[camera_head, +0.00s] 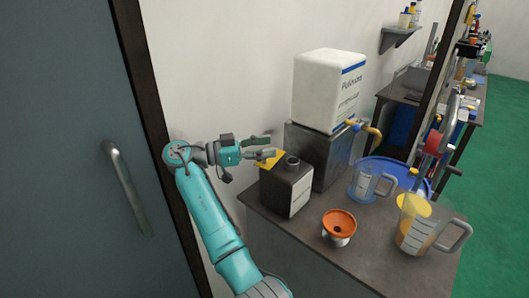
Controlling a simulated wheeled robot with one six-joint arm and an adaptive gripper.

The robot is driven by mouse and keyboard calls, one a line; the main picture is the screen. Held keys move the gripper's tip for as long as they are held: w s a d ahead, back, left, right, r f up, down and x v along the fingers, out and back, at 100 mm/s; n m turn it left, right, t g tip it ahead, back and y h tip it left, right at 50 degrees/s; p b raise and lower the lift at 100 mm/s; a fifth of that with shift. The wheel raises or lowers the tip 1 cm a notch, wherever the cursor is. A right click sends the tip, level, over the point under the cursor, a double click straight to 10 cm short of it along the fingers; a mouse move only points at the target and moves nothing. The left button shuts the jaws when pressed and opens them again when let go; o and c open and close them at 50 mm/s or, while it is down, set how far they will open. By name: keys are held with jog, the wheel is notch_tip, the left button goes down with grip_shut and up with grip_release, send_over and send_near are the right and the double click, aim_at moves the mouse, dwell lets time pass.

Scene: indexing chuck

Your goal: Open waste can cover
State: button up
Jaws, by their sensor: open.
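A dark can (279,196) with a white label stands at the left end of the table, its short round neck (292,160) on top. A flat yellow piece (266,162) shows at the can's upper left, partly covered by my gripper; I cannot tell whether it is the cover or how it is joined to the can. My gripper (269,147) is open, its fingers pointing right, just above and behind the yellow piece. I cannot tell whether the lower finger touches it. Nothing shows between the fingers.
A door (75,180) is at left.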

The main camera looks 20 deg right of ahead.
notch_tip(320, 180, up, 8)
jog(key=shift+r, duration=0.1)
jog(key=shift+s+a, duration=0.1)
dwell(0.6)
